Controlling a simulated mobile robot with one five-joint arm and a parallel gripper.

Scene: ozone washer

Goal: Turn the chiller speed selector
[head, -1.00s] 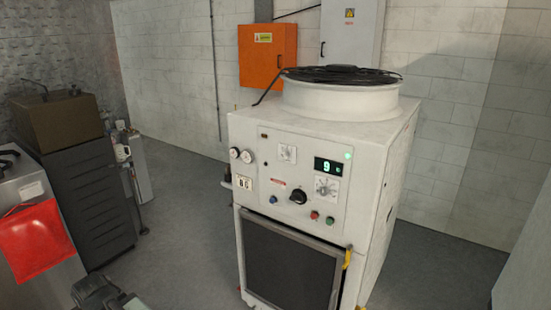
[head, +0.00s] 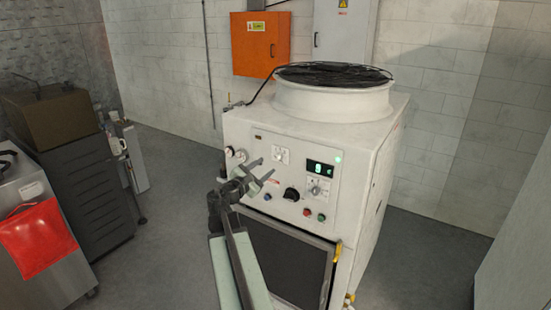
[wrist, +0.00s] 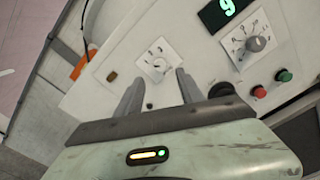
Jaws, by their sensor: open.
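The white chiller (head: 378,170) stands in the middle of the head view, with its control panel facing me. A small selector on a square plate (head: 281,155) sits high on the panel; it also shows in the wrist view (wrist: 158,65). A larger dial (head: 319,189) is below the green display, and a black knob (head: 291,194) sits lower. I cannot read which is the speed selector. My gripper (head: 263,170) is open and empty in front of the panel. In the wrist view, its fingers (wrist: 160,78) point toward the small selector, apparently apart from it.
A red button (wrist: 260,91) and a green button (wrist: 283,75) sit below the larger dial. Open floor lies between.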

